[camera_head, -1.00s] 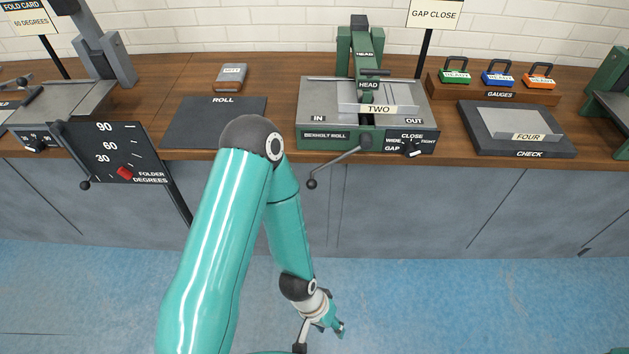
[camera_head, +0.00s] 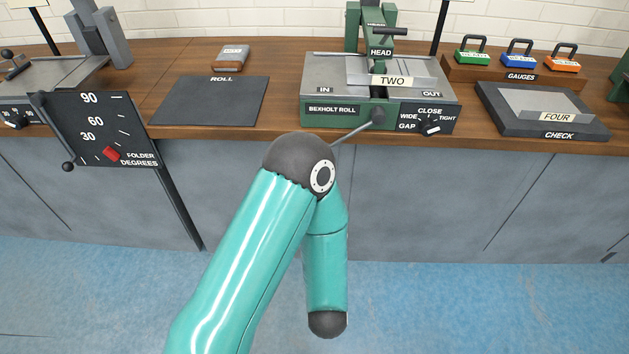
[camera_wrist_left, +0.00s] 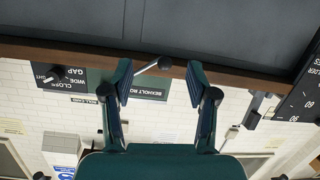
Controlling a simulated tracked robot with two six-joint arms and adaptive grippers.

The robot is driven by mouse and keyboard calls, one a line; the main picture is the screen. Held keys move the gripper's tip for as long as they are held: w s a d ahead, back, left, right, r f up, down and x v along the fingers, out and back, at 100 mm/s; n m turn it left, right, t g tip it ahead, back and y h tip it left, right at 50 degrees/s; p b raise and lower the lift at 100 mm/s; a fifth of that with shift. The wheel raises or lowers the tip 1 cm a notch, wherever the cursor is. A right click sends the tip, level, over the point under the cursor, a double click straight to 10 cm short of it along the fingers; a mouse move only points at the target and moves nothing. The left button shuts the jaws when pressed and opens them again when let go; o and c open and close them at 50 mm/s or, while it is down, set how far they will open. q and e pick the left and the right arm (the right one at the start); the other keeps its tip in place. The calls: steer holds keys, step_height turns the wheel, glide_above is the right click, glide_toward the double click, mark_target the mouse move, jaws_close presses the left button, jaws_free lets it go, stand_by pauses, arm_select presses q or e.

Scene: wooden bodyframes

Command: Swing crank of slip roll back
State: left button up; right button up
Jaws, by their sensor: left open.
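The slip roll (camera_head: 330,109) is a green and grey machine on the bench, labelled BEXHOLT ROLL. Its crank (camera_head: 356,130) slants down and left from a hub on the front face; its lower end is hidden behind my left arm in the head view. The upside-down left wrist view shows the crank (camera_wrist_left: 148,69) with its dark knob (camera_wrist_left: 165,62). My left gripper (camera_wrist_left: 160,70) is open there. The knob appears between its two fingertips; I cannot tell how far ahead it is. The head view does not show the left gripper. My right gripper is in neither view.
A gap dial (camera_head: 430,127) sits right of the crank hub. A plate labelled TWO (camera_head: 393,81) lies on the roll. The folder's degree board (camera_head: 95,128) stands left, its handle projecting from the bench. Blue floor (camera_head: 480,300) is clear before the cabinets.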

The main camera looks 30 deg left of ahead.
arm_select(q)
steer(key=w+a+r+y, duration=0.1)
steer(key=w+a, duration=0.2)
steer(key=w, duration=0.1)
steer(key=w+a+r, duration=0.1)
steer(key=w+a, duration=0.3)
steer(key=w+a+r+t+y+p, duration=0.1)
steer(key=w+a, duration=0.3)
steer(key=shift+w+r+n+y, duration=0.2)
steer(key=shift+n+y, duration=0.1)
